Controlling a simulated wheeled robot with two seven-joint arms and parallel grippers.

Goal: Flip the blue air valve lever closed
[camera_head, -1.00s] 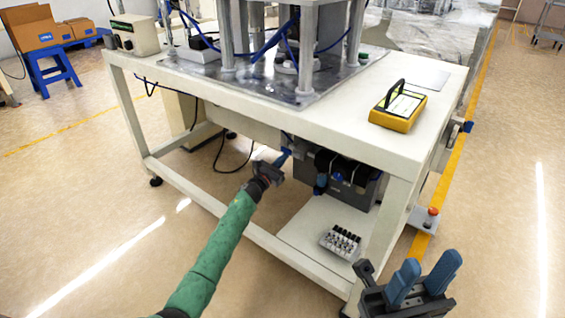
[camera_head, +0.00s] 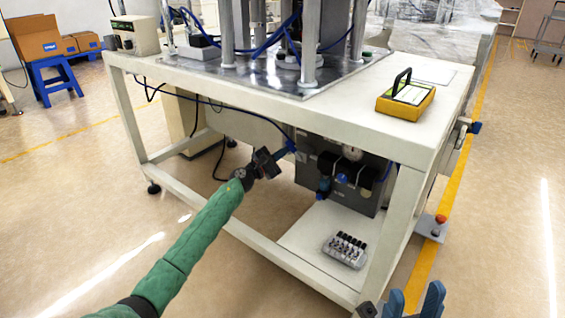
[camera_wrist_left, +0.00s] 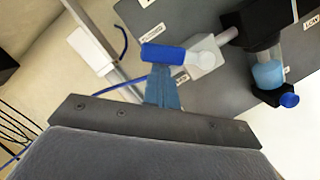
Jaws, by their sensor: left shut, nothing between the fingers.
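The blue air valve lever (camera_wrist_left: 163,54) lies crosswise in the left wrist view, joined to a pale valve body (camera_wrist_left: 204,56) on its right. My left gripper (camera_wrist_left: 161,72) is shut and empty. Its blue-grey fingertips are right at the lever's lower edge in that view; I cannot tell whether they touch it. In the head view my left gripper (camera_head: 284,151) reaches under the table's front edge, left of the grey panel, and the lever is hard to make out there. My right gripper (camera_head: 414,300) is at the bottom right, its blue fingers apart, away from the valve.
A regulator with a blue bowl (camera_wrist_left: 268,74) hangs right of the valve on the grey panel. The white table (camera_head: 300,108) overhangs this spot. A block of small valves (camera_head: 345,250) sits on the lower shelf. A yellow device (camera_head: 405,100) lies on top.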

